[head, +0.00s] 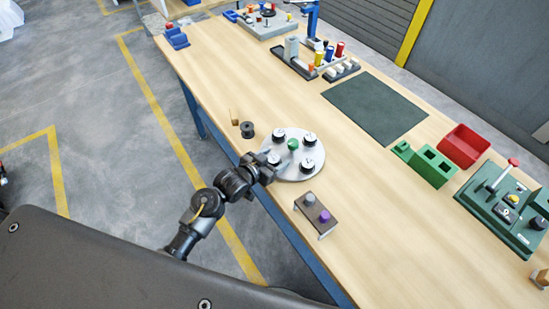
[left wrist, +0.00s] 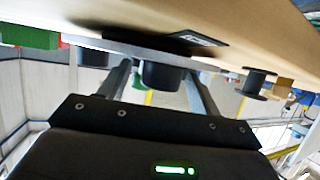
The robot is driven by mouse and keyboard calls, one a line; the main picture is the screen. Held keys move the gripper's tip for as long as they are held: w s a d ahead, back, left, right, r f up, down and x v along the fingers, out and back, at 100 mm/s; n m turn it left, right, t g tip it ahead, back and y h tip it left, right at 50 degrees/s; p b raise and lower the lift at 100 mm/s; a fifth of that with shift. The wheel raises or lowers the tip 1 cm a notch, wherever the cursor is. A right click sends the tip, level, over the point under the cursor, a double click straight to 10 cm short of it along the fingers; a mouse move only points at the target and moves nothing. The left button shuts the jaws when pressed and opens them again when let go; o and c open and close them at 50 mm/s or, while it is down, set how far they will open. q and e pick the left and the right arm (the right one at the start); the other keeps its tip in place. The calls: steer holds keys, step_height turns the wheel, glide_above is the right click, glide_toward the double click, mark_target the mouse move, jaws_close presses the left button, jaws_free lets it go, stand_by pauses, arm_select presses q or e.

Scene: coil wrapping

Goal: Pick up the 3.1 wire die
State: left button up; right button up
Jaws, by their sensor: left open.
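Several black wire dies with pale top labels stand on a round grey plate (head: 290,172) with a green knob (head: 293,144) at its centre. The labels are too small to read, so I cannot tell which is the 3.1 die. My left gripper (head: 268,164) is at the plate's left edge, close beside the nearest die (head: 274,159). In the left wrist view its fingers are open (left wrist: 160,72), with a black cylindrical die body (left wrist: 162,77) showing between them. I cannot tell whether they touch it. My right gripper is not in view.
A black spool (head: 247,130) and a small wooden block (head: 234,117) stand left of the plate. A small stand with a purple knob (head: 325,216) is in front. A dark mat (head: 376,108), green holders (head: 433,166) and a red bin (head: 463,146) lie to the right.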

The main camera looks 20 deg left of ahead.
mark_target(273, 158)
arm_select(q)
steer(key=c, duration=1.2)
steer(key=shift+w, duration=0.1)
steer(key=shift+c, duration=0.2)
steer(key=shift+r+b, duration=0.45)
steer(key=shift+r, duration=0.2)
steer(key=shift+r+b, duration=0.45)
steer(key=shift+r, duration=0.4)
steer(key=w+r+v, duration=0.1)
steer(key=r+v, duration=0.2)
steer(key=v, duration=1.4)
steer(key=shift+w+d, duration=0.15)
steer(key=shift+w, duration=0.1)
